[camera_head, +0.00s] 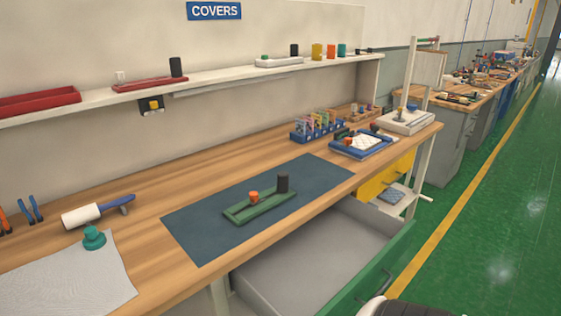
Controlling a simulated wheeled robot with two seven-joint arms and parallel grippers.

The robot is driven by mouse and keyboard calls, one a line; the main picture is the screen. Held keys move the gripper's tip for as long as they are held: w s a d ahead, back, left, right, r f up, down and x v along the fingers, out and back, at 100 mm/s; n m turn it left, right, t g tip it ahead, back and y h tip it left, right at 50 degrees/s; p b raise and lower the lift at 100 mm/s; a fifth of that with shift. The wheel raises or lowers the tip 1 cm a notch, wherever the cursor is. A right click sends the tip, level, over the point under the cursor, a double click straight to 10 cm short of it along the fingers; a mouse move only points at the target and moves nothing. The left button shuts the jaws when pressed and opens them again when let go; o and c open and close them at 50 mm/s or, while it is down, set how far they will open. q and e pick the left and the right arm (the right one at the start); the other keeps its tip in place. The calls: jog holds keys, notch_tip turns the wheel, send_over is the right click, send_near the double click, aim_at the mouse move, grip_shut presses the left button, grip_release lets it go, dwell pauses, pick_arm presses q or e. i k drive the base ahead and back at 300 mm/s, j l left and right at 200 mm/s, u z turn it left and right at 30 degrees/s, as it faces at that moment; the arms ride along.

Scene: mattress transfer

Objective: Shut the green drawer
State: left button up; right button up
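The green drawer (405,246) under the workbench stands pulled far out. Its grey inside (310,262) is open to view and looks empty. A dark handle (378,284) is on its green front. A white and black part, seemingly of my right arm or gripper (392,306), shows at the bottom edge, close to the handle. Its fingers cannot be made out, nor whether it touches the handle. My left gripper is out of view.
The wooden workbench (140,202) holds a dark mat (190,226) with a green tray (240,215), a white-headed mallet (82,216) and a blue tray (352,152). A yellow drawer (385,179) is beyond the green one. Green floor (480,225) to the right is clear.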

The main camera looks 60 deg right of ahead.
aim_at(327, 265)
jog(key=z, duration=2.4)
jog(key=i+j+u, duration=0.1)
jog(key=j, duration=0.2)
